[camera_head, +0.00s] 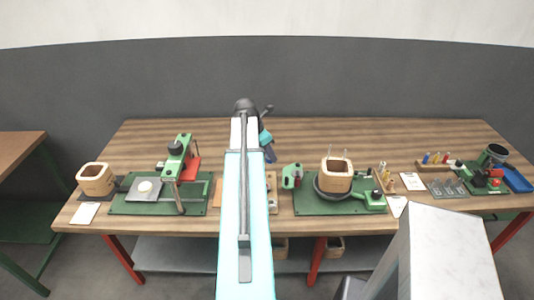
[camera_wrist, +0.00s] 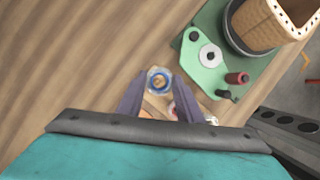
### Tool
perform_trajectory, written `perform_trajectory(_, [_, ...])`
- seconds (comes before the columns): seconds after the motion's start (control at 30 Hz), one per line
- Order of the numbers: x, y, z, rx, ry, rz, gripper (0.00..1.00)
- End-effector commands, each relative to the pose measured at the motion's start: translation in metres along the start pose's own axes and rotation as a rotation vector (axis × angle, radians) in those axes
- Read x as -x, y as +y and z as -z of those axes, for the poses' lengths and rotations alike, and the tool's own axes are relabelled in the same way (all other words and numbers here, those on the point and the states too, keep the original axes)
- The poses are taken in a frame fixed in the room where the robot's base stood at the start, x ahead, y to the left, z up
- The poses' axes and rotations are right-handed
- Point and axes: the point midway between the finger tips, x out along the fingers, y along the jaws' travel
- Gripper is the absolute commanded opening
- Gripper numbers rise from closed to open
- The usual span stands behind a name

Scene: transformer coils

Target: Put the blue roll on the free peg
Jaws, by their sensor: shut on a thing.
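The roll cannot be made out clearly there. A wooden board (camera_head: 272,188) lies mostly hidden behind my arm. A reddish piece (camera_wrist: 172,107) shows between the fingers, lower in the wrist view. I cannot make out the free peg.
A green base (camera_head: 310,205) with a square wooden coil (camera_head: 337,175) stands right of my arm. A green press (camera_head: 177,160) stands to the left. Further right are a peg rack (camera_head: 437,159) and a blue tray (camera_head: 517,179). The table's back strip is clear.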

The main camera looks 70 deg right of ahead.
Motion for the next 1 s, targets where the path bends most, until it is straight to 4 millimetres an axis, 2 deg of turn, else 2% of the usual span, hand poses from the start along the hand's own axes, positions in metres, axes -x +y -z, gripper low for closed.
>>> perform_trajectory(0.27, [-0.006,0.001,0.005,0.002,0.000,-0.001,0.12])
perform_trajectory(1.0, [-0.047,0.002,0.023,0.004,0.000,-0.002,0.12])
